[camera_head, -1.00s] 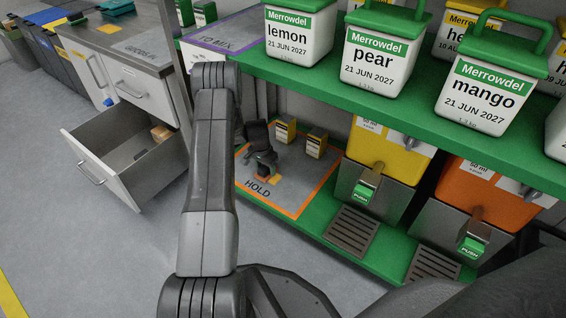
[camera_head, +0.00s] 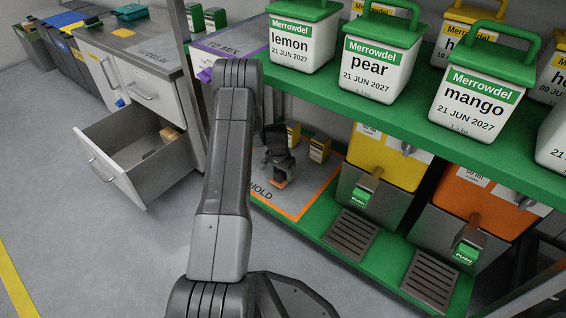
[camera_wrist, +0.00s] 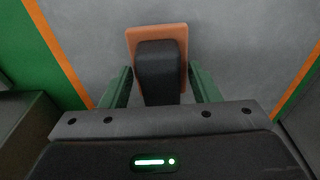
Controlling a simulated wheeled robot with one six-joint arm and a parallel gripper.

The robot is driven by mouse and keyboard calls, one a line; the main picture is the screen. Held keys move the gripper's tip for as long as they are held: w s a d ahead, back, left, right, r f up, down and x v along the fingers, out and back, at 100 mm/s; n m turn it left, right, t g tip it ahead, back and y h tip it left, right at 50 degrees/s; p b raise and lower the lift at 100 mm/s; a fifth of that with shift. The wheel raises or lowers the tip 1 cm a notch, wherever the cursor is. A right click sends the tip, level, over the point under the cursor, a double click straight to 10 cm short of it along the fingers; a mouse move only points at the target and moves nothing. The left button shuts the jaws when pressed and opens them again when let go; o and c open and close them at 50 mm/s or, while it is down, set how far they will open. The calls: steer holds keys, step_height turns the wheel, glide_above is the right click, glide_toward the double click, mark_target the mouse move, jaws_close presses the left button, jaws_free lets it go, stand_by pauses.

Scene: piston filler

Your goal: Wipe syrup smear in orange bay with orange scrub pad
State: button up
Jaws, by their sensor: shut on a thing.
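The orange bay is a grey floor with an orange outline (camera_head: 296,217) marked HOLD, on the lower green shelf. My gripper (camera_head: 279,165) is inside the bay, low over its floor. In the wrist view my gripper (camera_wrist: 160,88) is shut on the black handle (camera_wrist: 157,70) of the orange scrub pad (camera_wrist: 137,36), a green finger on each side. The pad (camera_head: 281,184) also shows under the gripper in the head view. It is at or just above the floor; contact cannot be told. I cannot make out the syrup smear in either current view.
Two small yellow-labelled boxes (camera_head: 319,149) stand at the back of the bay. Yellow (camera_head: 385,160) and orange (camera_head: 470,200) dispensers stand to its right. The upper green shelf (camera_head: 400,113) with labelled tubs overhangs. An open drawer (camera_head: 135,150) is at the left.

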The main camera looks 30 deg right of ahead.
steer(key=shift+r+p, duration=1.05)
steer(key=shift+r, duration=1.5)
